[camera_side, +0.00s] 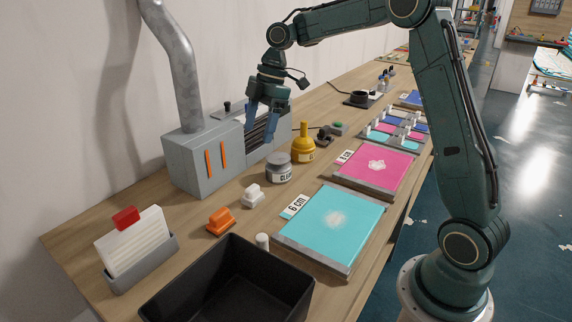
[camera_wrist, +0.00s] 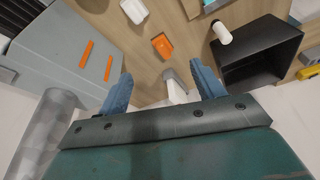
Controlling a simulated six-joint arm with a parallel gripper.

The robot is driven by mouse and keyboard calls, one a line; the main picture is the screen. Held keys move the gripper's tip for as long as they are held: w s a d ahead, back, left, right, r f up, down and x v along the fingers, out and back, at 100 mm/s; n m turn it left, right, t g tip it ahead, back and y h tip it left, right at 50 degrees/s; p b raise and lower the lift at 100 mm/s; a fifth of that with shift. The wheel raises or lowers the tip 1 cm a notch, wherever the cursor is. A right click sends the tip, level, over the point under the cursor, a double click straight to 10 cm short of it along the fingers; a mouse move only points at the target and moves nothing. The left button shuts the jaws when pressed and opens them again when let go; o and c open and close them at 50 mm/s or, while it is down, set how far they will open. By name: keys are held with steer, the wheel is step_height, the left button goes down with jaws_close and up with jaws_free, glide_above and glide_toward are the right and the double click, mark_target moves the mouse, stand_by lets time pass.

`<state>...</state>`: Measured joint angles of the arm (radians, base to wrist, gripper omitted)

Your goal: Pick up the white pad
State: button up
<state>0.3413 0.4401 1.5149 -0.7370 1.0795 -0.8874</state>
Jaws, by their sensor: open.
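The white pad (camera_side: 253,196), a small white block with a raised grip, lies on the wooden bench between the grey jar and an orange pad (camera_side: 221,222) of similar shape. In the wrist view the white pad (camera_wrist: 134,10) is at the top edge, partly cut off, with the orange pad (camera_wrist: 162,46) below it. My gripper (camera_side: 261,130) is open and empty, raised by the grey box and well above the white pad. In the wrist view its two blue fingers (camera_wrist: 161,72) are spread apart with nothing between them at their tips.
A grey box (camera_side: 200,160) with a duct stands behind. A grey jar (camera_side: 279,169) and yellow bottle (camera_side: 303,145) stand near the white pad. A white cylinder (camera_side: 262,241), a black bin (camera_side: 200,283), and a holder with white sheets (camera_side: 133,243) are in front. A teal panel (camera_side: 335,222) lies right.

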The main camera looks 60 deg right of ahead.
mark_target(253, 186)
steer(key=w+d+f+n+g+y, duration=0.1)
steer(key=w+d+f+n, duration=0.3)
steer(key=f, duration=0.4)
steer(key=shift+w+d+f, duration=0.2)
steer(key=shift+d+f, duration=0.2)
steer(key=shift+d, duration=0.4)
steer(key=x, duration=0.8)
steer(key=shift+a+f, duration=0.15)
steer(key=shift+f, duration=0.1)
steer(key=shift+x, duration=2.6)
steer(key=shift+s+f, duration=0.1)
steer(key=c, duration=1.1)
